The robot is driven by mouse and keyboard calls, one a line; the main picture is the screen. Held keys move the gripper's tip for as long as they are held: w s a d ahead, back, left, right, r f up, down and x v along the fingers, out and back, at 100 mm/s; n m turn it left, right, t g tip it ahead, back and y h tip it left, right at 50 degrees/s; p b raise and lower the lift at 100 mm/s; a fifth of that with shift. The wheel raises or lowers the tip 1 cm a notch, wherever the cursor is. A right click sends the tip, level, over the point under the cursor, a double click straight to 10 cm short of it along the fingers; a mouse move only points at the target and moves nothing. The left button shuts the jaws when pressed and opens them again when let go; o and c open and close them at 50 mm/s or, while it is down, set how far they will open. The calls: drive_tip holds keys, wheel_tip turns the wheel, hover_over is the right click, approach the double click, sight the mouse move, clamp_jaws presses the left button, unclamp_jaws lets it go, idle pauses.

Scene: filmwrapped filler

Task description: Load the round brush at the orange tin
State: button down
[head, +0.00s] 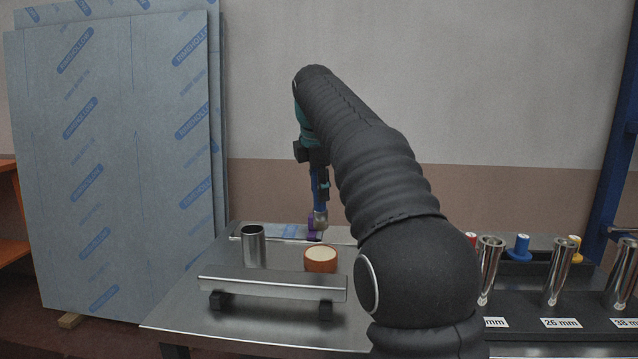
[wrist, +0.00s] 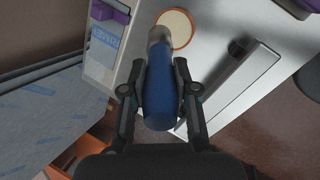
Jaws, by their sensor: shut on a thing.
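The round brush (wrist: 161,92) has a thick blue handle and a pale metal ferrule. My gripper (wrist: 159,76) is shut on the blue handle. In the head view the brush (head: 322,188) hangs roughly upright, ferrule down, beside my dark arm. The orange tin (head: 321,264) stands on the steel table, round and low with a cream-coloured top face. In the wrist view the tin (wrist: 179,27) shows just beyond the ferrule, which overlaps its left edge in the picture. The brush appears apart from and above the tin. I cannot make out the bristles.
A steel cup (head: 253,247) stands left of the tin. A steel bar (head: 272,284) on black blocks lies in front. Labelled steel tubes (head: 490,270) stand at right. Film-covered sheets (head: 115,160) lean at left.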

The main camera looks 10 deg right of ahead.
drive_tip(key=shift+f+b, duration=1.95)
drive_tip(key=shift+f, duration=0.55)
drive_tip(key=shift+f+b, duration=0.35)
drive_tip(key=shift+f, duration=0.25)
drive_tip(key=shift+r, duration=0.1)
